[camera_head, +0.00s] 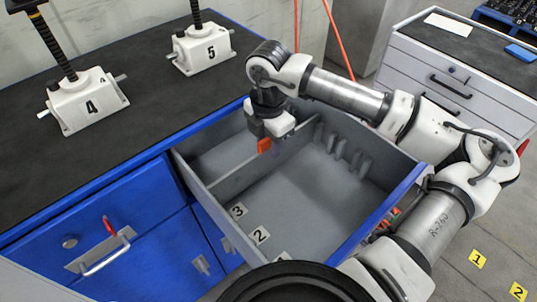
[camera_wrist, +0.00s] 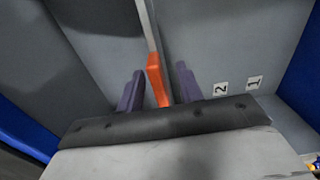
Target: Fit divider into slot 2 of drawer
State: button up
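The divider is a thin grey upright panel (camera_head: 240,178) standing in the open drawer (camera_head: 300,205), beside label 3 and on its left. Its orange tab (camera_head: 264,146) is at my gripper (camera_head: 270,149). In the wrist view, the orange tab (camera_wrist: 156,80) lies between the two purple fingers of my gripper (camera_wrist: 159,72), with a gap on each side. The gripper is open around it. Label 2 (camera_head: 261,236) lies inside the drawer and also shows in the wrist view (camera_wrist: 221,88). Label 3 (camera_head: 238,211) is not visible in the wrist view.
Slotted ribs (camera_head: 340,150) line the drawer's far wall. The drawer floor right of the divider is bare. Screw jacks 4 (camera_head: 88,102) and 5 (camera_head: 203,50) stand on the black bench top (camera_head: 145,95). A grey cabinet (camera_head: 455,85) stands behind my arm.

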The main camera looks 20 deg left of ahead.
grip_shut()
jog(key=shift+r, duration=0.1)
dwell(0.5)
notch_tip(320, 180, up, 20)
jog(key=b, duration=0.3)
jog(key=shift+s+b, duration=0.15)
jog(key=shift+b, duration=0.2)
